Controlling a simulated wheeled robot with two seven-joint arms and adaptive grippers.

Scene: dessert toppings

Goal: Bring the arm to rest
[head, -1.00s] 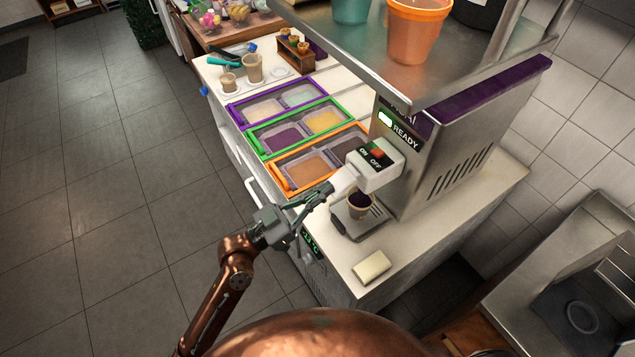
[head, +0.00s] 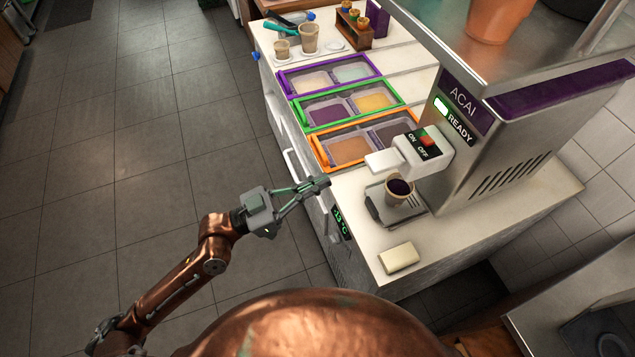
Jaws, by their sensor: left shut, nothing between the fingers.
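My left gripper (head: 318,186) is shut and empty. It hangs in front of the counter's front edge, left of the acai machine (head: 470,150) and apart from it. My left arm (head: 205,250) reaches in from the lower left, over the floor. A cup with dark purple filling (head: 398,191) stands on the machine's drip tray (head: 415,212), under the dispensing head with its on/off switch. My right gripper is not in view.
Topping bins framed in purple, green and orange (head: 320,158) are set in the counter (head: 345,212). A pale block (head: 399,257) lies near its front corner. Cups (head: 309,38) and a wooden holder (head: 352,30) stand at the back. A shelf overhangs the machine. The floor at left is clear.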

